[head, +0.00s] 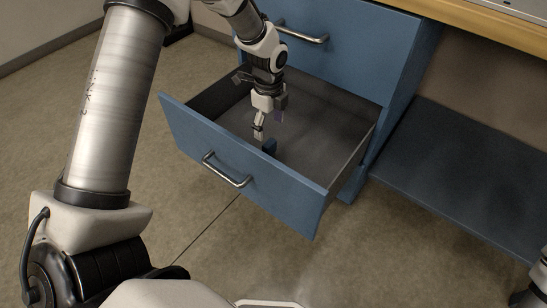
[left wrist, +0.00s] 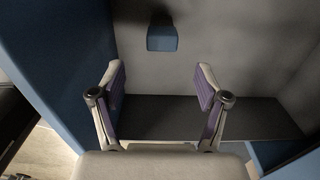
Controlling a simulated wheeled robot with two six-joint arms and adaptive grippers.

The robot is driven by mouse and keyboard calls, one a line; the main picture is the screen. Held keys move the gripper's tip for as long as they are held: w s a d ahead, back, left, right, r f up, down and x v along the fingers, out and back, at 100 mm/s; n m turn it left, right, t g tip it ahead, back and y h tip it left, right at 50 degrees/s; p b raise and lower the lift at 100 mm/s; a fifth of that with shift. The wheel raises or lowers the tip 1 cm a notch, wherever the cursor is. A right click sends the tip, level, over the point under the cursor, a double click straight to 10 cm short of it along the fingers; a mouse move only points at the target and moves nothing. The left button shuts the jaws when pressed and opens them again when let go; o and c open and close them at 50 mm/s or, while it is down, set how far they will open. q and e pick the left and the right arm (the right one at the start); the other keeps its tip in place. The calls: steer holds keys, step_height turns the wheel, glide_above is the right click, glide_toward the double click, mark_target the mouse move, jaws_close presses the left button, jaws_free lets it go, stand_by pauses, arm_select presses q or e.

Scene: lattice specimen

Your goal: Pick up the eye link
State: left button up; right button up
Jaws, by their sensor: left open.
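A small blue block-like piece, which appears to be the eye link (head: 270,146), is inside the open drawer (head: 240,172). In the left wrist view the blue piece (left wrist: 162,39) shows beyond the fingertips, against the grey drawer floor. Any eye or hole in it cannot be made out. My left gripper (head: 268,127) points down into the drawer, close to the piece. In the left wrist view the left gripper (left wrist: 162,80) has its two purple-padded fingers spread, with nothing between them.
The drawer belongs to a blue cabinet (head: 350,40) under a wooden worktop (head: 480,30). The drawer's walls stand around the gripper, and its front has a metal handle (head: 226,170). The rest of the drawer floor looks empty. A blue lower shelf (head: 460,180) lies to the right.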

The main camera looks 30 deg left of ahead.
mark_target(269, 143)
arm_select(q)
steer(key=f+b, duration=0.3)
steer(key=f, duration=0.2)
steer(key=f+b, duration=0.3)
steer(key=f, duration=0.2)
steer(key=shift+w+a+f, duration=0.1)
steer(key=shift+w+f, duration=0.1)
steer(key=shift+f, duration=0.3)
steer(key=shift+r, duration=0.2)
jaws_close()
